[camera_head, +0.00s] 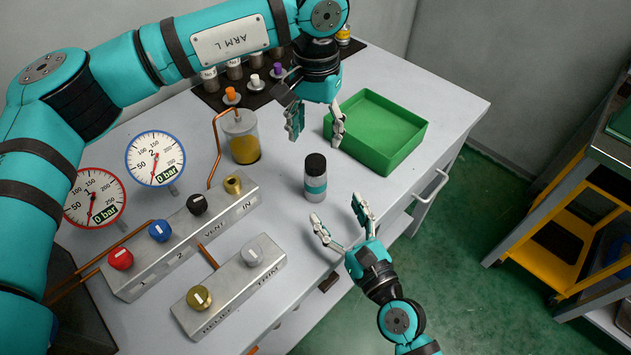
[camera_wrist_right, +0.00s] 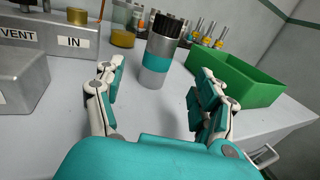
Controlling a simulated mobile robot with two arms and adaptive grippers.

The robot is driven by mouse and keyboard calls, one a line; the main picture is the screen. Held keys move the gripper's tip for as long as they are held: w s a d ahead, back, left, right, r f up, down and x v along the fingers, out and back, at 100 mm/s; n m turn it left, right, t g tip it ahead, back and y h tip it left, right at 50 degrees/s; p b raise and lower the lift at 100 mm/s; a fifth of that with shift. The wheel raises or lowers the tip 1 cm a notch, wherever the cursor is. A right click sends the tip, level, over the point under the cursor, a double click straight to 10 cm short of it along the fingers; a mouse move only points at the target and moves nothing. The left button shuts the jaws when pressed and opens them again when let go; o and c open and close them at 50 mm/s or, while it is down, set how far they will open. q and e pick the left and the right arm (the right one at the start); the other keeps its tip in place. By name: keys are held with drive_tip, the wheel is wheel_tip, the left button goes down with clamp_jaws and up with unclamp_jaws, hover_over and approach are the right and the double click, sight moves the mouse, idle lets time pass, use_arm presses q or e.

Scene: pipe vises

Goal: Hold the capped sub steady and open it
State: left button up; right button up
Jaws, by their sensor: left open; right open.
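The capped sub (camera_head: 316,181) is a small grey cylinder with a teal band and a black cap (camera_head: 315,163). It stands upright on the bench. In the right wrist view the sub (camera_wrist_right: 158,55) stands ahead, beyond and between the fingertips. My left gripper (camera_head: 315,128) is open and empty, pointing down above and behind the sub, apart from it. My right gripper (camera_head: 341,222) is open and empty, in front of the sub with its fingers pointing toward it, also apart.
A green tray (camera_head: 412,138) stands right of the sub. A valve block (camera_head: 180,235) and a smaller block (camera_head: 230,285) with knobs lie to the left. A jar of yellow fluid (camera_head: 242,140) stands behind left. Gauges and a black rack (camera_head: 262,92) are farther back.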

sight(321, 187)
drive_tip(key=x, duration=1)
drive_tip(key=shift+w+a, duration=0.15)
drive_tip(key=shift+c, duration=0.4)
clamp_jaws()
idle(0.6)
